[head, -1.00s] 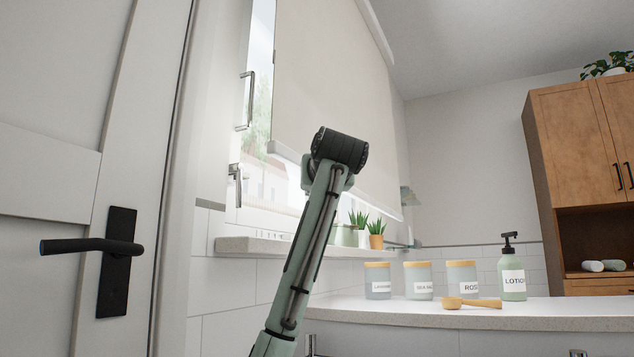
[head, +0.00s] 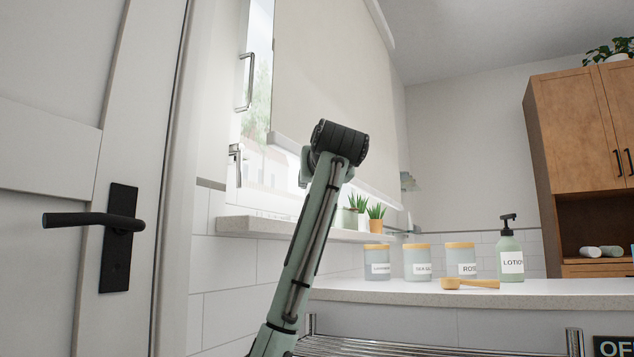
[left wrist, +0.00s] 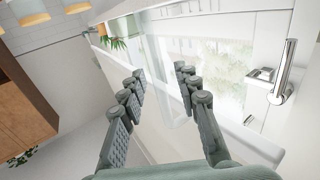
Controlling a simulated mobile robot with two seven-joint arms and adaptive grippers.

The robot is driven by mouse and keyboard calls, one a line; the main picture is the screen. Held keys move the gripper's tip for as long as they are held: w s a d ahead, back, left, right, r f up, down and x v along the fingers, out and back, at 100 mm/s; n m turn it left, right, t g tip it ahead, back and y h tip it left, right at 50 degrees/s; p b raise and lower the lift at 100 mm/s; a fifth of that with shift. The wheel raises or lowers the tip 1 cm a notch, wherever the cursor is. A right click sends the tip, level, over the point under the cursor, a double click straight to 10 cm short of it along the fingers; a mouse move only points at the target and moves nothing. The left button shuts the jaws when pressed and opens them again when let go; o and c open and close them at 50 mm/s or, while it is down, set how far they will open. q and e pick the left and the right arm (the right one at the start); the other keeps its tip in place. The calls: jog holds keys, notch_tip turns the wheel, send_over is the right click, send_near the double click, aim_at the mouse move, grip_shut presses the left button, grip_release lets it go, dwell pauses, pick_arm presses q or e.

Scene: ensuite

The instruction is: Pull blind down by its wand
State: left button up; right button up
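The cream roller blind (head: 325,75) hangs over the upper part of the window in the head view, its bottom bar above the sill. My left arm rises in front of it; its black wrist covers part of the lower blind, and its fingers are hidden there. In the left wrist view my left gripper (left wrist: 160,72) is open, with two grey-green fingers apart. The blind's pale fabric (left wrist: 160,138) lies beyond and between them. A pale translucent strip shows between the fingers, but I cannot tell whether it is the wand. My right gripper is out of view.
A window sill (head: 250,227) with small potted plants (head: 376,217) lies below the blind. A counter (head: 420,290) holds jars, a scoop and a lotion bottle (head: 510,250). A door with a black handle (head: 95,222) is at left. A metal window handle (left wrist: 283,78) is near the right finger.

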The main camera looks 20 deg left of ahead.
pick_arm(q)
jog(key=v, duration=1.2)
dwell(0.3)
